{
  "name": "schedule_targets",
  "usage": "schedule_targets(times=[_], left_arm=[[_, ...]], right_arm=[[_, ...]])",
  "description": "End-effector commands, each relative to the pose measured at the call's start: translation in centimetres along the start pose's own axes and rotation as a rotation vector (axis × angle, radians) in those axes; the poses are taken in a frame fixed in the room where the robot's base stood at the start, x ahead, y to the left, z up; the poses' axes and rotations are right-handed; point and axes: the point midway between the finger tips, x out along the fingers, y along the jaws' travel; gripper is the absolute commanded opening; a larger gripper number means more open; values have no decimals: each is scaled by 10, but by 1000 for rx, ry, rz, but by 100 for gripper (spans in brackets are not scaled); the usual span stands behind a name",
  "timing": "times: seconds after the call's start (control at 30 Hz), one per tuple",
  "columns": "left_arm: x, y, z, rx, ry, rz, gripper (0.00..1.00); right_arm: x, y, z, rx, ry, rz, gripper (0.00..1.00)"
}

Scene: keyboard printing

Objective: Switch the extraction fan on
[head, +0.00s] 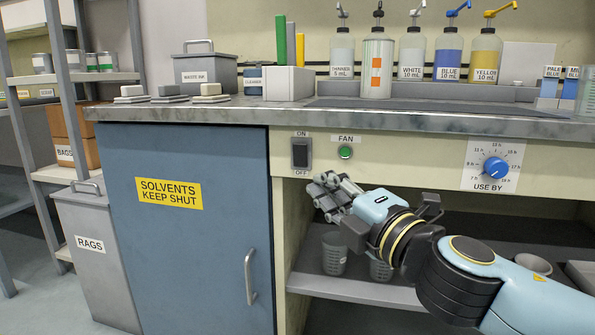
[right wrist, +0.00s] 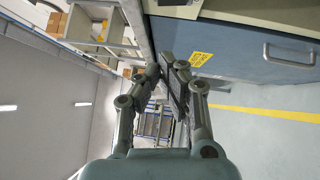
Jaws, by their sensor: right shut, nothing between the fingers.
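The fan switch (head: 301,153) is a dark rocker in a grey frame on the cream panel under the worktop, with ON above it and OFF below. I cannot tell clearly which end is pressed in. The round fan lamp (head: 345,152) to its right, under the FAN label, shows green; I cannot be sure that it is lit. My right gripper (head: 326,192) is shut and empty, below and slightly right of the switch, apart from it. Its closed fingers show in the right wrist view (right wrist: 172,75). My left gripper is in neither view.
The worktop edge (head: 380,123) runs above the panel. The blue solvents cupboard (head: 190,245) is shut, left of the switch. A blue USE BY dial (head: 496,167) is at the right. Cups (head: 334,253) stand on the shelf below my gripper.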

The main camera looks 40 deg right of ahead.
Motion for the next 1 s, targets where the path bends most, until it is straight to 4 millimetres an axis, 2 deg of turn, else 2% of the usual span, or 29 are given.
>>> schedule_targets(times=[0.3,0.43,0.67,0.93,1.0], left_arm=[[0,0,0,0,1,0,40],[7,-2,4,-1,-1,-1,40],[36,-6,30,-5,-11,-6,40],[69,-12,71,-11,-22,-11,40],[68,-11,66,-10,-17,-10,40]], right_arm=[[1,2,0,1,-1,2,0],[10,3,1,3,-3,2,0],[51,6,1,7,-4,6,0],[105,6,1,7,-3,4,0],[111,0,10,-2,1,1,0]])
